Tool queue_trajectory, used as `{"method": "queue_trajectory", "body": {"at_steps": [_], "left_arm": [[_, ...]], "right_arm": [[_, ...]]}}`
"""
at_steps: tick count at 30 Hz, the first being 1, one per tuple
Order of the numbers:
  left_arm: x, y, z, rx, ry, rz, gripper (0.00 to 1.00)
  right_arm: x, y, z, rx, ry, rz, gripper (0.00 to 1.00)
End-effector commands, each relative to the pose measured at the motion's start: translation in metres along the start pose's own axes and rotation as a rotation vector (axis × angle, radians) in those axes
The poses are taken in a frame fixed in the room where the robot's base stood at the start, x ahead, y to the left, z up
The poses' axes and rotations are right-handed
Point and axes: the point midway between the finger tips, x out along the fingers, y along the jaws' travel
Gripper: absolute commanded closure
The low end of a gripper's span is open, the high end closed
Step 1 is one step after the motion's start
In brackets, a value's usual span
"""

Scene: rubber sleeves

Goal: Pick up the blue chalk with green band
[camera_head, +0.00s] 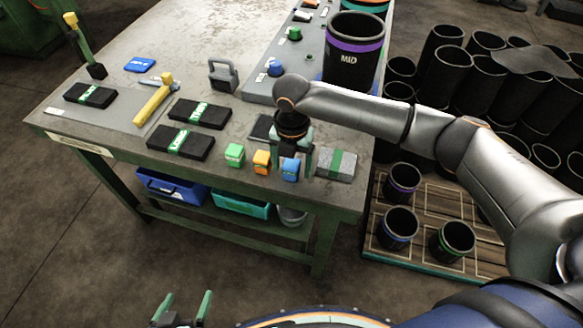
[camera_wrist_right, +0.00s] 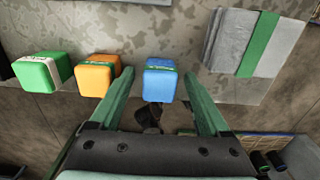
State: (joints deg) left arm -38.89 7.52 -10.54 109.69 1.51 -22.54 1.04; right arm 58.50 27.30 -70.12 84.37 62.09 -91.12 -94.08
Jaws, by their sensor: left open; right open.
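The blue chalk with green band (camera_head: 291,169) is a small block near the front edge of the table, at the right end of a row of chalks. In the right wrist view the blue chalk (camera_wrist_right: 160,79) stands between the two fingers, a little beyond their tips. My right gripper (camera_head: 291,150) is open and empty, just above and behind the blue chalk in the head view; it also shows in the right wrist view (camera_wrist_right: 160,88). My left gripper (camera_head: 183,305) is open and empty at the bottom of the head view, away from the table.
An orange chalk (camera_head: 262,162) and a green chalk (camera_head: 234,155) stand left of the blue one. A grey block with a green band (camera_head: 336,164) lies close on its right. Black banded packs (camera_head: 181,143), a yellow hammer (camera_head: 153,103) and a large MID sleeve (camera_head: 353,55) occupy the table.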

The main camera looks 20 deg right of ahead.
Motion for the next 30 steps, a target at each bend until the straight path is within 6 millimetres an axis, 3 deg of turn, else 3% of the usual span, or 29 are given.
{"method": "queue_trajectory", "body": {"at_steps": [8,30], "left_arm": [[0.0001,-0.0001,-0.0001,0.000,0.000,0.000,0.00],[0.0001,-0.0001,0.0002,0.000,-0.001,0.000,0.00]], "right_arm": [[0.0031,0.0004,0.0001,-0.001,-0.001,0.001,0.20],[0.0026,0.0005,0.0001,0.000,-0.001,0.001,1.00]]}}
